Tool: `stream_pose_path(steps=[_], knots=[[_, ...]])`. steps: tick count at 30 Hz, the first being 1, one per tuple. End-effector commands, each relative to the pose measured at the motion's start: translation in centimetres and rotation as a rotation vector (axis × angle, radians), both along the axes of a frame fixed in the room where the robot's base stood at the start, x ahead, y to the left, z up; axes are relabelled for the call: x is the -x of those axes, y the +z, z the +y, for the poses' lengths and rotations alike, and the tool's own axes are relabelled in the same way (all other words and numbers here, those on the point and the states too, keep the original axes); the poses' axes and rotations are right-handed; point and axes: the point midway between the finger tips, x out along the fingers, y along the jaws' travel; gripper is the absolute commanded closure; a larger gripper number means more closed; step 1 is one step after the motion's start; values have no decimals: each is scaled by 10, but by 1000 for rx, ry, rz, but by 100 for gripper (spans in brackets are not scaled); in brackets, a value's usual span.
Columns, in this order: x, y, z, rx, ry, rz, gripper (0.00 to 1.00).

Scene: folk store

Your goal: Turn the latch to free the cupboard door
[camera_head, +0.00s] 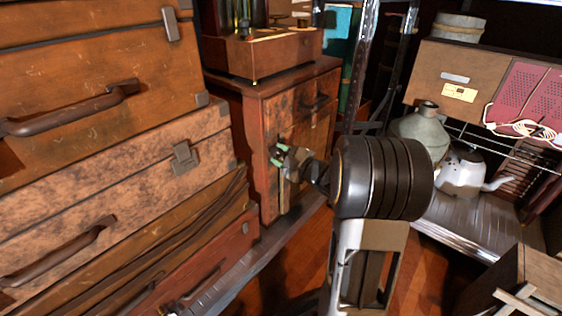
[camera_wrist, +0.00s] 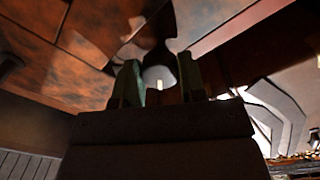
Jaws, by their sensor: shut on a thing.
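The small wooden cupboard (camera_head: 234,100) stands in the middle of the head view, its worn brown door (camera_head: 300,128) facing me. My gripper (camera_head: 281,156) is at the front of the door, near its left edge. In the wrist view my gripper (camera_wrist: 160,82) has its two green fingers on either side of a pale, rounded latch (camera_wrist: 158,72), shut on it. The latch has a small light mark on it. In the head view my gripper hides most of the latch. The door looks closed.
Stacked brown suitcases (camera_head: 110,150) fill the left side, close to the cupboard. A wooden box (camera_head: 270,52) sits on the cupboard top. A metal shelf post (camera_head: 352,90) rises to the right. A white kettle (camera_head: 462,175) and a grey jug (camera_head: 415,130) stand on the right shelf.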

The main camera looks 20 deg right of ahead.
Motion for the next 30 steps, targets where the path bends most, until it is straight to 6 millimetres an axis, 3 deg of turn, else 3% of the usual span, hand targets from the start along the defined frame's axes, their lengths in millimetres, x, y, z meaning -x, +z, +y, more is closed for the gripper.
stream_pose_path(steps=[15, 30], knots=[[0, 0, -1, 423, -1, -191, 86], [0, 1, -1, 654, -2, -297, 86]])
